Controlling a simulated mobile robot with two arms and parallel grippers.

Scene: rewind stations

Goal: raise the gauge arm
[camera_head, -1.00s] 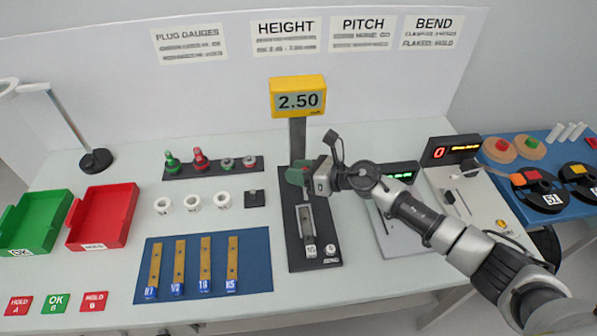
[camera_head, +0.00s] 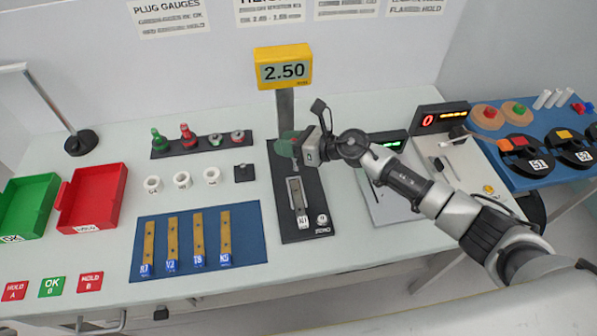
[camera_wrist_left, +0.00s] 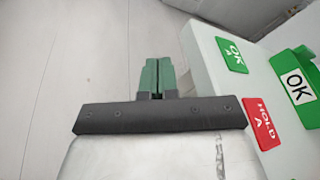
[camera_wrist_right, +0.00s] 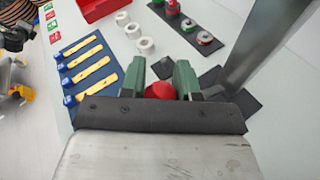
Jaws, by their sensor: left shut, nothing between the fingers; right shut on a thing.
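The height gauge has a yellow display (camera_head: 283,68) reading 2.50, a grey post (camera_head: 286,103) and a dark base (camera_head: 305,234). A strip with a white tag (camera_head: 296,196) lies on the base. My right gripper (camera_head: 288,146) is at the post, above the base, and covers the gauge arm in the head view. In the right wrist view, its green fingers (camera_wrist_right: 160,84) are shut on a round red knob (camera_wrist_right: 160,91), beside the post (camera_wrist_right: 252,45). My left gripper (camera_wrist_left: 157,76) is shut and empty, off the table's edge; the head view does not show it.
A blue mat (camera_head: 247,246) with several strips lies left of the gauge. White rings (camera_head: 182,180) and a plug gauge rack (camera_head: 200,147) are behind it. Red (camera_head: 91,207) and green trays stand further left. The pitch station (camera_head: 384,207) is close on the right, under my right arm.

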